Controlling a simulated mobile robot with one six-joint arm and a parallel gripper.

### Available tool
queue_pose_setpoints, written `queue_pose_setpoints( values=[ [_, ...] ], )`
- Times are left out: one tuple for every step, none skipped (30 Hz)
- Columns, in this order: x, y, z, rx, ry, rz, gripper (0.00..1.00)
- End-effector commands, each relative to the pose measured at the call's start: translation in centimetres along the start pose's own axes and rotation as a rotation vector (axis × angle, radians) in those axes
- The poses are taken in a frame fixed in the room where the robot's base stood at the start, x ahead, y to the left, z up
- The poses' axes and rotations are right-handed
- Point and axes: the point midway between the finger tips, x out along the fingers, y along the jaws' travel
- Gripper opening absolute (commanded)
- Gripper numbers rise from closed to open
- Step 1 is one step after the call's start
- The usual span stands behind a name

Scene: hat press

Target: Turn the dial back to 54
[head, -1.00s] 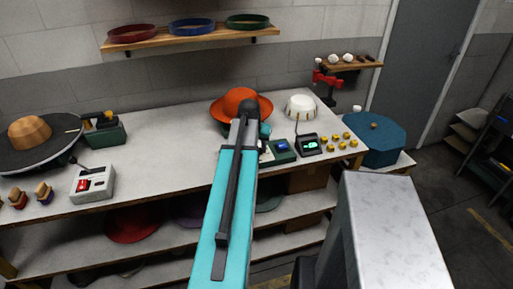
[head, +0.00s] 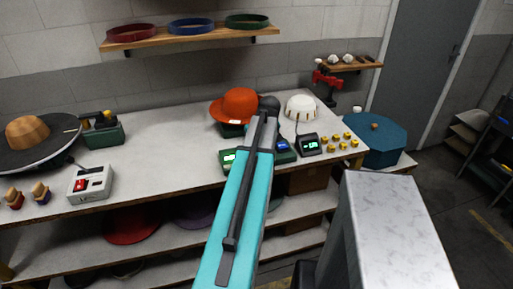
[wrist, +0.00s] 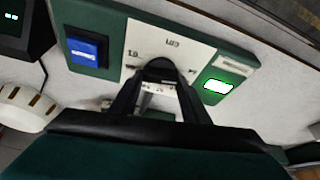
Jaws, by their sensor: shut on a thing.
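The dial (wrist: 160,64) is a dark round knob on the pale scale plate of a green control box (wrist: 112,22). In the wrist view the fingers of my gripper (wrist: 160,78) are shut on the dial, one on each side. Scale marks surround the knob, too blurred and turned to read surely. A green-lit display (wrist: 217,86) sits right of the dial, its figures washed out. A blue button (wrist: 87,50) is on the left. In the head view my arm hides the dial and gripper; the box's display (head: 229,157) and blue button (head: 282,145) show either side of the arm.
An orange hat (head: 236,104) stands behind the box. A white ribbed form (head: 301,106), a small green-lit readout (head: 310,145) and several yellow pieces (head: 345,140) are to the right. A grey box with a red switch (head: 91,182) is on the left. The bench between is clear.

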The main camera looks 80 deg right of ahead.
Motion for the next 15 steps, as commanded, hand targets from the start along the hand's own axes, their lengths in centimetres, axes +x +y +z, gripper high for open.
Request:
queue_pose_setpoints(
  values=[
    [0.00,0.23,-0.06,-0.019,0.001,-0.005,0.20],
    [0.00,0.22,-0.05,-0.030,0.001,-0.010,0.20],
    [-0.02,0.22,-0.04,-0.044,0.000,-0.015,0.20],
    [-0.02,0.21,-0.05,-0.052,0.001,-0.019,0.20],
    [-0.03,0.21,-0.06,-0.061,0.001,-0.022,0.20],
    [-0.04,0.19,-0.07,-0.070,0.001,-0.026,0.20],
    [-0.04,0.18,-0.07,-0.075,0.002,-0.028,0.20],
    [-0.05,0.18,-0.08,-0.080,0.002,-0.030,0.20],
    [-0.06,0.16,-0.08,-0.086,0.002,-0.032,0.20],
    [-0.07,0.18,-0.06,-0.088,0.002,-0.033,0.20],
    [-0.09,0.19,-0.03,-0.090,0.002,-0.034,0.20],
    [-0.09,0.20,-0.02,-0.092,0.001,-0.035,0.20],
    [-0.10,0.20,-0.01,-0.093,0.001,-0.035,0.20],
    [-0.10,0.19,-0.01,-0.094,0.001,-0.035,0.20],
    [-0.11,0.19,-0.01,-0.094,0.001,-0.035,0.20]
  ],
)
